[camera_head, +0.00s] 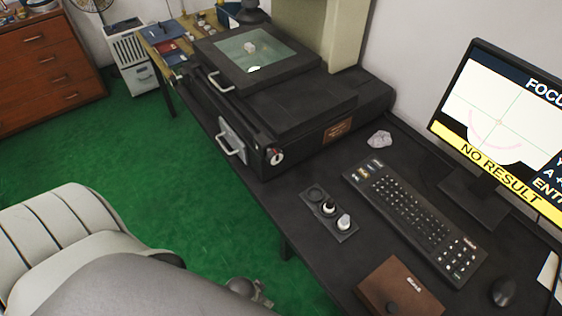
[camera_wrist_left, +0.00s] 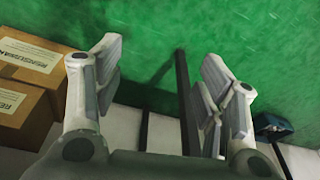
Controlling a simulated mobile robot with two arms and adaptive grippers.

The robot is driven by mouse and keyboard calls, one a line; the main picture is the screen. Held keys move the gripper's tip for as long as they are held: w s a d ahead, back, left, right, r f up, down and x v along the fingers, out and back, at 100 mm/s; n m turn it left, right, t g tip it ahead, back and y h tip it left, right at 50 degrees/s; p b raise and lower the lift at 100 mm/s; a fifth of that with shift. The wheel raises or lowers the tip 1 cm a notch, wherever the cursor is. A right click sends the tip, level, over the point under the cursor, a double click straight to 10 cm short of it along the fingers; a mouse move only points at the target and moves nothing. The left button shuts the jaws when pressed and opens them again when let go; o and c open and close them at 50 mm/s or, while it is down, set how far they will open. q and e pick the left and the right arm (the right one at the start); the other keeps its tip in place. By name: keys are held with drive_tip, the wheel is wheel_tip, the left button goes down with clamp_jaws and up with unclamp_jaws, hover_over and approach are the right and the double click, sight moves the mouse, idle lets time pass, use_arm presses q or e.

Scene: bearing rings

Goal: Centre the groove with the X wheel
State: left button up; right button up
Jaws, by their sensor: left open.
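The monitor (camera_head: 498,125) at the right shows a white picture with crossing thin lines, a dark edge, a pink dotted arc and a yellow "NO RESULT" band. A small control box (camera_head: 345,237) on the desk carries a dark round dial and two white-topped knobs (camera_head: 344,222). Another round knob (camera_head: 276,157) sits on the measuring machine's front corner. I cannot read which is the X wheel. A small pale part (camera_head: 249,47) rests on the machine's glass stage (camera_head: 270,58). My left gripper (camera_wrist_left: 163,78) is open and empty above the green floor. My right gripper is not in view.
A keyboard (camera_head: 415,219), mouse (camera_head: 503,291), brown case (camera_head: 400,290) and crumpled pale item (camera_head: 380,139) lie on the black desk (camera_head: 300,235). The machine (camera_head: 300,125) has protruding handles. Cardboard boxes (camera_wrist_left: 28,65) stand left in the left wrist view.

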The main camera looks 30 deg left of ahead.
sight(277, 160)
use_arm(q)
drive_tip(key=w+a+r+m+y, duration=0.1)
drive_tip(key=w+r, duration=0.2)
drive_tip(key=r, duration=0.7)
drive_tip(key=w+a+r+y, duration=0.15)
drive_tip(key=w+r, duration=0.25)
drive_tip(key=r, duration=0.6)
drive_tip(key=w+a+r+m+y, duration=0.3)
drive_tip(key=w+r+y, duration=0.1)
drive_tip(key=w+y, duration=0.5)
drive_tip(key=w+d+r+m+t+y, duration=0.3)
drive_tip(key=w+r+m+t+y, duration=0.2)
drive_tip(key=w+r, duration=0.35)
drive_tip(key=p+x, duration=0.3)
drive_tip(key=x, duration=0.6)
drive_tip(key=shift+w+f, duration=0.1)
drive_tip(key=shift+w, duration=0.15)
drive_tip(key=shift+w+a+f, duration=0.1)
drive_tip(key=shift+w+a, duration=0.05)
drive_tip(key=shift+a, duration=0.3)
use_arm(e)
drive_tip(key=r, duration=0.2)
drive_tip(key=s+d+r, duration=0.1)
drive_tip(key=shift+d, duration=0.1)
